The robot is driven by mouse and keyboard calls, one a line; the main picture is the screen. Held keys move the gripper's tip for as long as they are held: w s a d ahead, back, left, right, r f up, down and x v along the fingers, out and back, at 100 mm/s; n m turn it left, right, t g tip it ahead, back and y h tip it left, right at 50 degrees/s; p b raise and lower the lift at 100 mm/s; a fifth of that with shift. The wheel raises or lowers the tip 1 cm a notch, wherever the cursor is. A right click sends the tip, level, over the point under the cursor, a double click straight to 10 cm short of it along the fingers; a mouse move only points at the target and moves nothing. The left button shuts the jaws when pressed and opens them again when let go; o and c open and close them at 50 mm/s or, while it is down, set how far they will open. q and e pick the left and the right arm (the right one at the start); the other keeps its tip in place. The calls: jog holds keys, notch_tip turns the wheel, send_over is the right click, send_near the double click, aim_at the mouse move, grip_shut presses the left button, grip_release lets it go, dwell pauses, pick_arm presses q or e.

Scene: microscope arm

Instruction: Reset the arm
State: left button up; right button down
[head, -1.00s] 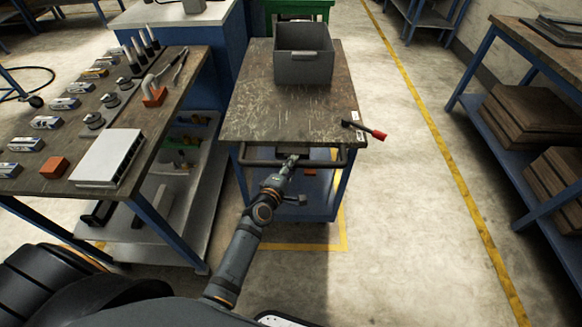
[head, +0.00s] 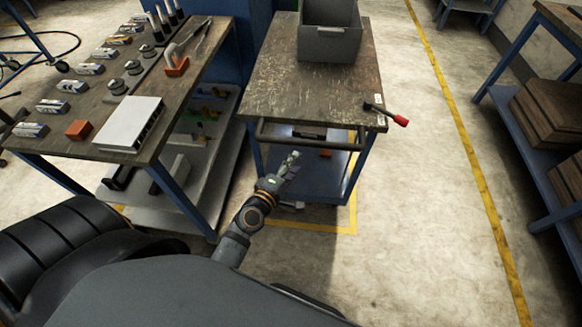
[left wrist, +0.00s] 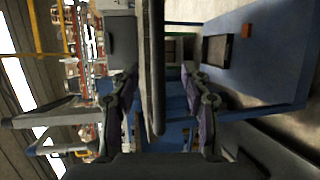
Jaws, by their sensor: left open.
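My left gripper (head: 292,158) is open and empty in the head view, just in front of the cart's dark handle bar (head: 342,146). In the left wrist view my left gripper (left wrist: 163,105) has its two fingers spread apart. A dark bar (left wrist: 157,60) shows between them, and I cannot tell its exact distance. My left arm reaches forward from the lower middle of the head view. My right gripper is not in view. I cannot make out a microscope in these frames.
The cart (head: 290,95) carries a grey bin (head: 330,42) and a red-handled lever (head: 386,114) at its right corner. A tool bench (head: 95,95) with a white box (head: 130,123) stands left. A shelf with brown boxes (head: 550,118) stands right. Floor between cart and shelf is clear.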

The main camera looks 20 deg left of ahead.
pick_arm(q)
jog(key=shift+v, duration=0.8)
jog(key=shift+w, duration=0.1)
jog(key=s+a+f+m+g+p, duration=0.1)
jog(key=s+f+m+g, duration=0.25)
jog(key=f, duration=0.65)
jog(key=s+a+f+m+g+y+p, duration=0.1)
jog(key=s+f+m+g, duration=0.3)
jog(key=f, duration=0.6)
jog(key=s+a+f+m+g+p, duration=0.1)
jog(key=s+f+m, duration=0.1)
jog(key=s+f, duration=0.55)
jog(key=s+a+f+m+g+y, duration=0.1)
jog(key=s+a+f+m+g, duration=0.2)
jog(key=s+f, duration=0.3)
jog(key=s+a+f+m+g+p, duration=0.1)
jog(key=s+a+f+m+g, duration=0.2)
jog(key=s+f, duration=0.4)
jog(key=s+a+m, duration=0.1)
jog(key=s+m, duration=0.1)
jog(key=s, duration=0.5)
jog(key=shift+s+f+y, duration=0.15)
jog(key=shift+s+y, duration=0.05)
jog(key=shift+y, duration=0.2)
